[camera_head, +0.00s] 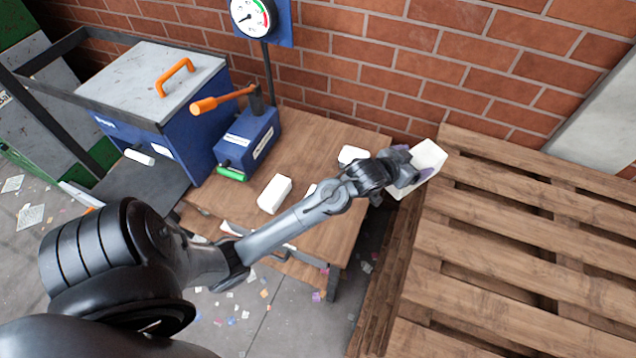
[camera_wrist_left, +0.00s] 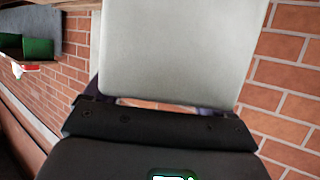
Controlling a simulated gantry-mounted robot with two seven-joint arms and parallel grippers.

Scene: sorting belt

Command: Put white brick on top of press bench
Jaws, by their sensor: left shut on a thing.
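My left gripper (camera_head: 412,170) is shut on a white brick (camera_head: 425,168) near the left far corner of the pallets. In the left wrist view, the pale brick (camera_wrist_left: 180,50) fills the upper middle, in front of the dark gripper body. The wooden press bench (camera_head: 318,228) stands to the left of the gripper, partly hidden by my left arm. A blue press-like machine (camera_head: 245,140) with an orange lever sits on it. Other white bricks lie on the bench, one near the middle (camera_head: 274,194) and one near the far right edge (camera_head: 353,154). My right gripper is out of view.
A stack of wooden pallets (camera_head: 520,240) fills the right side. A brick wall (camera_head: 400,50) runs behind, with a gauge (camera_head: 250,18) on a post. A blue bin with a grey lid (camera_head: 150,85) stands at the left. Paper scraps litter the floor.

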